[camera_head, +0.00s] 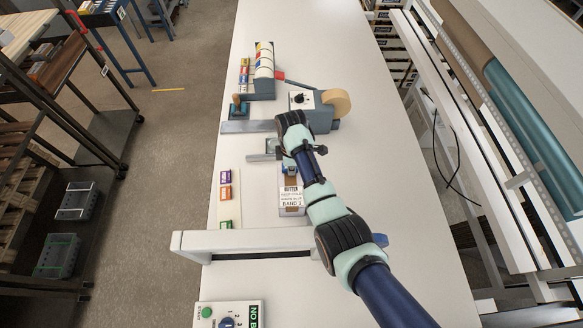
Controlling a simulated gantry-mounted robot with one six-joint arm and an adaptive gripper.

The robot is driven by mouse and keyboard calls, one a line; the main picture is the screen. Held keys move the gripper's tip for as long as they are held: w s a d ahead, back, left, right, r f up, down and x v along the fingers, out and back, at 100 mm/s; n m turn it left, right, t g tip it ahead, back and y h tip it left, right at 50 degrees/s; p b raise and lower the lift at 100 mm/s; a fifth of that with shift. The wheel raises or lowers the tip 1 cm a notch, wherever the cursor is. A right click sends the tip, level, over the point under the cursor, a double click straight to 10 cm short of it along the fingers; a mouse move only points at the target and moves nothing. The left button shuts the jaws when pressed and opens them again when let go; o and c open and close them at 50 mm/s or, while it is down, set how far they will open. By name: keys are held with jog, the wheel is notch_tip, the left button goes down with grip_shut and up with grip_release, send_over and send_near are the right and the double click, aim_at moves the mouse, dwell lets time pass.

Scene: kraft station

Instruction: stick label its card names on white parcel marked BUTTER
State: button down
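My gripper (289,166) is at the far end of the parcel, mostly hidden under my wrist. Whether it holds anything or touches the parcel cannot be told.
A white raised bar (240,240) crosses the bench in front of the parcel. Behind stand a tape machine (311,100) with a tan roll, a rack of coloured rolls (264,62) and a wooden-handled stamp (238,106). A control box (228,316) sits at the front. The bench's right side is clear.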

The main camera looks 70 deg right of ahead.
jog(key=c, duration=1.2)
grip_release()
jog(key=shift+c, duration=0.2)
jog(key=shift+r, duration=0.1)
jog(key=shift+r+p, duration=2.15)
jog(key=shift+p, duration=0.15)
